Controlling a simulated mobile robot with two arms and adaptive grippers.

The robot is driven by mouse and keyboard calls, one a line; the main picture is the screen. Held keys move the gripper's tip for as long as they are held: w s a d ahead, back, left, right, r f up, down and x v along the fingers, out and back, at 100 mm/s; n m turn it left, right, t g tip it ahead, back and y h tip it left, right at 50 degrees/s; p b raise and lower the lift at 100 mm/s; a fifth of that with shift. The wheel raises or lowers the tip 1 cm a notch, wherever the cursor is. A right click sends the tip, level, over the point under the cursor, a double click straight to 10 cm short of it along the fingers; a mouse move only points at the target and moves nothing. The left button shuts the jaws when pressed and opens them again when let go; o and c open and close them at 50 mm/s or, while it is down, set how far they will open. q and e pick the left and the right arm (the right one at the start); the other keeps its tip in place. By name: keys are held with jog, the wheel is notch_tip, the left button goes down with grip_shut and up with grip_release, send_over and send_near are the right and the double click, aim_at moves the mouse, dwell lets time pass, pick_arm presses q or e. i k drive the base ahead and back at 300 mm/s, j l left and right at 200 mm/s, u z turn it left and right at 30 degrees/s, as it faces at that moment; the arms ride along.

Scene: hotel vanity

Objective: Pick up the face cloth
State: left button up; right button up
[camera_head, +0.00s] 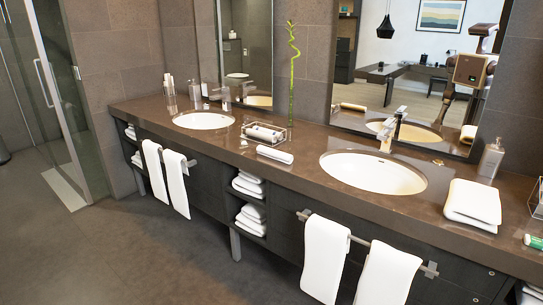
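Two folded white cloths lie on the brown vanity counter (310,172). A small narrow one (275,154) is near the front edge, between the two basins. A larger, thicker square one (473,203) lies to the right of the right basin. I cannot tell for sure which of these is the face cloth. Both lie flat with nothing on top of them. Neither of my grippers is in view.
A left basin (203,120) and right basin (373,172) are set in the counter. A clear tray (263,134) with rolls, a tall green bamboo stalk (292,75) and a soap dispenser (490,158) stand near the mirrors. White towels (325,258) hang in front.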

aim_at(284, 158)
jog(key=i+j+z, duration=0.15)
jog(key=z, duration=0.25)
jog(key=i+j+z, duration=0.2)
jog(key=z, duration=0.2)
